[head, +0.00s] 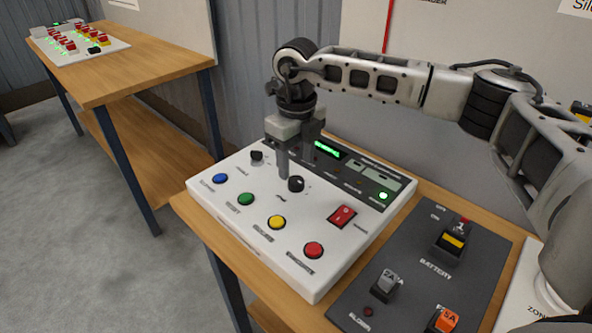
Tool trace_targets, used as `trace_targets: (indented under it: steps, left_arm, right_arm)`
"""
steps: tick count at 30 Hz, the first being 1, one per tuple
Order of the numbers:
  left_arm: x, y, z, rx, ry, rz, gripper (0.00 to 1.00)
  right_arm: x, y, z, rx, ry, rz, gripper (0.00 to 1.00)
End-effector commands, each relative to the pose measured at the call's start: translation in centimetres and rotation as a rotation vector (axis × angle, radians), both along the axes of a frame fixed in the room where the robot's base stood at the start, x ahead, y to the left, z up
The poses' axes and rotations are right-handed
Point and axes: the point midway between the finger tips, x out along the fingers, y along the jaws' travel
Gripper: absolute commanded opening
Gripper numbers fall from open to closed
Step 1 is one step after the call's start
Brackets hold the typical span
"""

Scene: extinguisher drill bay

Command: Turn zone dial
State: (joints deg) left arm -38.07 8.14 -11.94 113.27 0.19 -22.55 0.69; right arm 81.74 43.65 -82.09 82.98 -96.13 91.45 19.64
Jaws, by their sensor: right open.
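The white control panel (235,217) lies on the wooden bench and carries two black dials. One dial (257,155) sits at its back left, the other dial (296,184) nearer its middle. Their labels are too small to read. My right gripper (297,168) points down over the panel, its jaws apart. Its near finger comes down between the two dials, close to the middle one; I cannot tell whether it touches. A white plate (520,290) at the lower right bears lettering starting "ZON", mostly hidden by my arm. My left gripper is out of view.
The panel has blue, green, yellow and red buttons, a red rocker switch (342,216) and a lit green display (328,150). A dark grey battery panel (408,262) with switches stands to its right. Another bench (135,60) stands at the back left, with open floor before it.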

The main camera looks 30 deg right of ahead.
Motion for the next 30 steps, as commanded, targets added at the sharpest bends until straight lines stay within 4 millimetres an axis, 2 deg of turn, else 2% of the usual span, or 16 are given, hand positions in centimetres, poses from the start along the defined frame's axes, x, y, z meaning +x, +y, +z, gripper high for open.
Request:
trace_targets:
  steps: [3,7,12,19,20,24,25,30]
  left_arm:
    - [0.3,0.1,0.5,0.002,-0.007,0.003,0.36]
    - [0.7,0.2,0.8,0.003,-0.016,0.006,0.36]
    - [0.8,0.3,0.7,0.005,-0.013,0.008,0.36]
    - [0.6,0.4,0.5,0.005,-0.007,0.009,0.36]
    - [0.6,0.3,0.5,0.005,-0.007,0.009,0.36]
    - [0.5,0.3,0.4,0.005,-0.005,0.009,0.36]
    - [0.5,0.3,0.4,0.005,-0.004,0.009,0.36]
    - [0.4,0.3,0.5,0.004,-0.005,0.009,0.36]
  right_arm:
    - [-0.1,0.0,-2.0,-0.001,0.003,0.001,0.54]
    - [0.0,0.0,-3.5,0.0,0.002,0.0,0.54]
    - [0.0,0.0,-4.4,0.0,0.0,0.0,0.54]
    - [0.0,0.0,-4.5,0.0,0.0,0.0,0.54]
    - [0.0,0.0,-4.5,0.0,-0.001,0.0,0.51]
    - [0.0,0.0,-4.4,0.0,0.0,0.0,0.12]
    - [0.0,0.0,-4.4,0.0,0.0,0.0,0.09]
    - [0.0,0.0,-4.4,0.0,0.0,0.004,0.09]
